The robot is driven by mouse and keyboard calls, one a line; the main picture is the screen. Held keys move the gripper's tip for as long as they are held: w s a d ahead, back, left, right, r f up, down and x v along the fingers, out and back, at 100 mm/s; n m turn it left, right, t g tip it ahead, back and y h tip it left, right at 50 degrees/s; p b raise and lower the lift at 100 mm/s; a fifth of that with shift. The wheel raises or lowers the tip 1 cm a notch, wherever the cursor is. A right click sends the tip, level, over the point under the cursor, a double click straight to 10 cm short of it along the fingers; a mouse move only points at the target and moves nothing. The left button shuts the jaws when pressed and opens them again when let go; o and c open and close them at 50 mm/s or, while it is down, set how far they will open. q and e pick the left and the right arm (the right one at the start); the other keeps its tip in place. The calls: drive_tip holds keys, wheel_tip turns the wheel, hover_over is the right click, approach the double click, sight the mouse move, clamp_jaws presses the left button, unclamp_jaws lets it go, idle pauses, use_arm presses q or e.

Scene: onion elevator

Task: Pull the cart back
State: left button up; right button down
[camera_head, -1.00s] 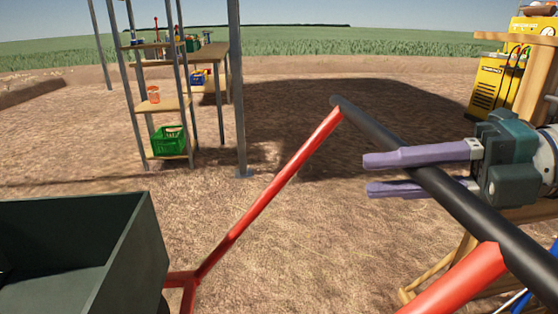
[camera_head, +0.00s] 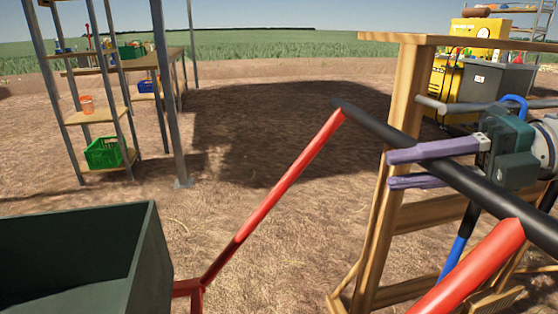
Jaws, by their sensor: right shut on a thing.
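The cart's dark green tub (camera_head: 85,262) is at the lower left. Its red handle frame (camera_head: 285,185) rises from the tub to a black crossbar (camera_head: 375,128) that runs down to the right edge. My right gripper (camera_head: 392,168) comes in from the right, its two purple fingers shut around the black crossbar, one above and one below it. A second red tube (camera_head: 470,265) of the handle joins the bar at the lower right. My left gripper is not in view.
A wooden workbench (camera_head: 405,95) stands close behind the bar and my right gripper. A metal shelf rack with a green crate (camera_head: 108,152) and an orange bucket (camera_head: 87,105) stands at the left. Yellow machines (camera_head: 455,85) are at the back right. Bare soil between is clear.

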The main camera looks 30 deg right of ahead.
drive_tip(key=shift+s+d, duration=0.1)
drive_tip(key=shift+d, duration=0.4)
drive_tip(key=shift+f, duration=0.1)
drive_tip(key=c, duration=1)
unclamp_jaws()
drive_tip(key=shift+c, duration=0.2)
drive_tip(key=o, duration=0.3)
drive_tip(key=shift+d, duration=0.2)
drive_tip(key=shift+o, duration=0.6)
drive_tip(key=shift+a, duration=0.1)
drive_tip(key=v, duration=1)
drive_tip(key=shift+p, duration=0.4)
